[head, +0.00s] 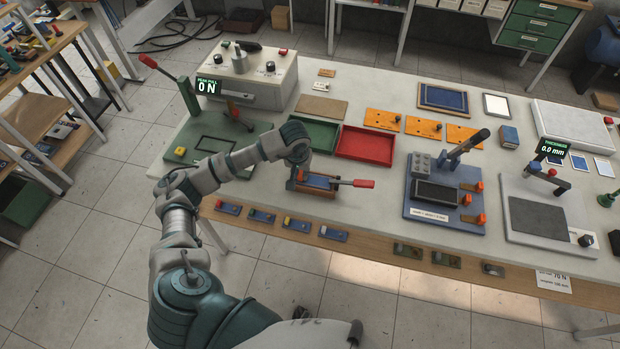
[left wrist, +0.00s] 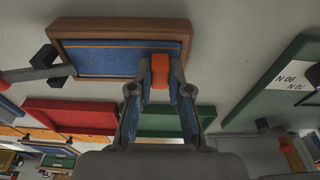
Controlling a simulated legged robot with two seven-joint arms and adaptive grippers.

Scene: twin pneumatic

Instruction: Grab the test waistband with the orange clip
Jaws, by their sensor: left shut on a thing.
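My left gripper (head: 299,173) is at the near end of a wooden-framed fixture (head: 322,193) on the table. In the left wrist view its two fingers (left wrist: 160,78) are shut on an orange clip (left wrist: 160,66). The clip sits at the edge of a blue fabric panel (left wrist: 110,52) with an orange line along it, which looks like the test waistband; it lies inside the wooden frame (left wrist: 120,26). The blue panel also shows in the head view (head: 318,182). I cannot tell whether the panel is lifted. My right gripper does not show.
A red-handled lever (head: 363,183) juts from the fixture's right side. A red tray (head: 365,157) and a green tray (head: 318,134) lie behind it. A green press base (head: 180,153) stands to the left, a blue clamp station (head: 430,215) to the right. Several small blue pads line the front edge.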

